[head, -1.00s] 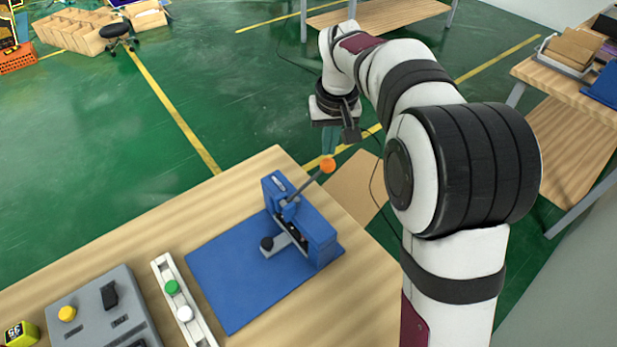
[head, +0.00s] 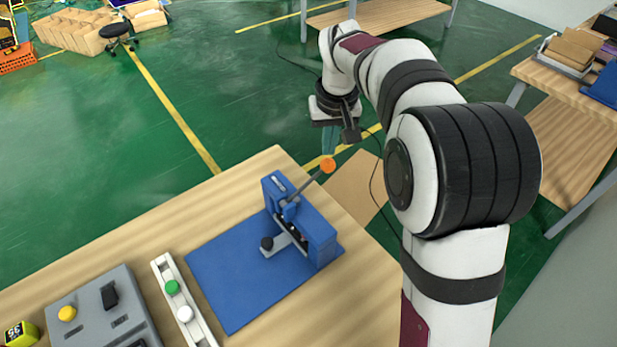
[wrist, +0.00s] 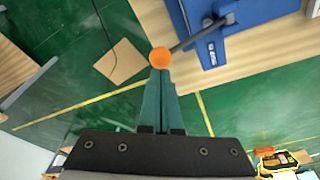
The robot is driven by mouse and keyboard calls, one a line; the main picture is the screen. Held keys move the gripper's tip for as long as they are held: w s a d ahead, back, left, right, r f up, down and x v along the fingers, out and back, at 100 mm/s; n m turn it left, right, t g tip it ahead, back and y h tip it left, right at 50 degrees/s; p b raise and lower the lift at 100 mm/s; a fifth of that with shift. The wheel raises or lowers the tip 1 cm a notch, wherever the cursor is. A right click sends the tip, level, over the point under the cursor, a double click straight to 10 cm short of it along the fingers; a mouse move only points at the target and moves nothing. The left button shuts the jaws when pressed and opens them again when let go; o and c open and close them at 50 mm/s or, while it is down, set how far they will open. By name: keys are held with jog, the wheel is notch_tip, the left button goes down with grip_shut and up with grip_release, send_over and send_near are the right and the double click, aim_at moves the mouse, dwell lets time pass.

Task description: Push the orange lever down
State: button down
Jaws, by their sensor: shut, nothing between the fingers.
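The orange lever knob (head: 328,165) sits at the end of a dark rod (head: 307,184) that slopes up and to the right from the blue press (head: 300,225). The press stands on a blue base plate (head: 225,285) on the wooden table. My gripper (head: 328,150) is shut and empty, its teal fingers pointing down with the tips right above the orange knob. In the wrist view my fingertips (wrist: 160,72) meet the edge of the knob (wrist: 160,57); whether they touch it I cannot tell.
A strip with a green and a white button (head: 180,300) lies left of the blue plate. A grey control box (head: 100,310) and a small yellow device (head: 20,333) stand farther left. The table edge runs below the lever knob, with green floor beyond.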

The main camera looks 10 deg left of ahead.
aim_at(329, 162)
jog(key=shift+f, duration=3.25)
dwell(0.3)
notch_tip(329, 162, up, 11)
jog(key=shift+r, duration=0.15)
dwell(0.6)
jog(key=s+d+r+m+g, duration=0.1)
jog(key=s+d+m, duration=0.35)
jog(key=s, duration=0.85)
jog(key=s+d+f+m, duration=0.2)
jog(key=s+f, duration=0.1)
jog(key=s, duration=0.7)
jog(key=s+d+f+m+g+y, duration=0.1)
jog(key=s+d+f+m, duration=0.1)
jog(key=s, duration=0.9)
jog(key=shift+d+f, duration=0.25)
jog(key=shift+f, duration=0.65)
